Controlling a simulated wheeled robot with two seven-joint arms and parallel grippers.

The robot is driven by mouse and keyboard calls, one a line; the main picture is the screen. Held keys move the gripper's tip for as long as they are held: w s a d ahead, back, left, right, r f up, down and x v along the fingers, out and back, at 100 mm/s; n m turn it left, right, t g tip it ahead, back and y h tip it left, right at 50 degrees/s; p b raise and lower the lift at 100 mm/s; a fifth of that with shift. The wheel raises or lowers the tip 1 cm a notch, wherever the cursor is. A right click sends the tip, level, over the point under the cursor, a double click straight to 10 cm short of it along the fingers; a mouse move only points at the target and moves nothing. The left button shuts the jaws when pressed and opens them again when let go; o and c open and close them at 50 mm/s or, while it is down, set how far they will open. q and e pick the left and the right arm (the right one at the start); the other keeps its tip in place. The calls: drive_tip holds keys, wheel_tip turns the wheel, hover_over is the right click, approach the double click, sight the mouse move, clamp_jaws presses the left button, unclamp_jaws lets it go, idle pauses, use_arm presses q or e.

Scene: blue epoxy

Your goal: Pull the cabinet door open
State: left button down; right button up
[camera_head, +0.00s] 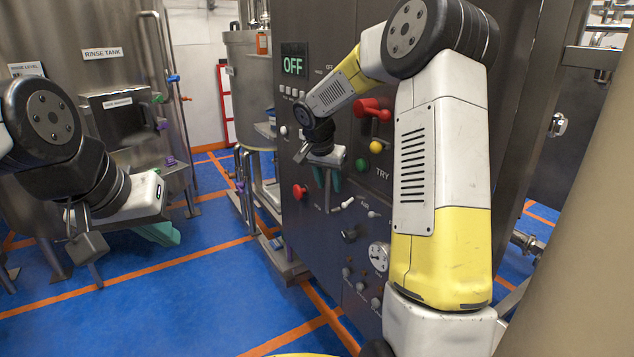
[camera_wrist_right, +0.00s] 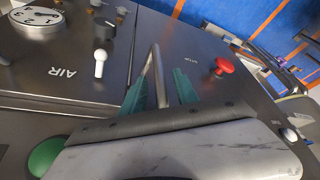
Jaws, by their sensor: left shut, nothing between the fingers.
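The cabinet (camera_head: 330,240) is a dark grey metal panel with knobs and switches, in the middle of the head view. A slim grey metal bar, its handle (camera_head: 327,190), stands out from its front. My right gripper (camera_head: 328,179) is at the cabinet front with its teal fingers apart, one on each side of the bar. The door appears closed. My left gripper (camera_head: 162,236) is shut and empty, left of the cabinet above the blue floor.
A red knob (camera_head: 299,191), a red lever (camera_head: 372,109) and a yellow button (camera_head: 376,147) stick out near my right gripper. A steel rinse tank (camera_head: 100,70) stands at the left. Blue floor (camera_head: 215,290) is free before the cabinet's left side.

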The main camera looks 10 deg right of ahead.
clamp_jaws()
idle(1.4)
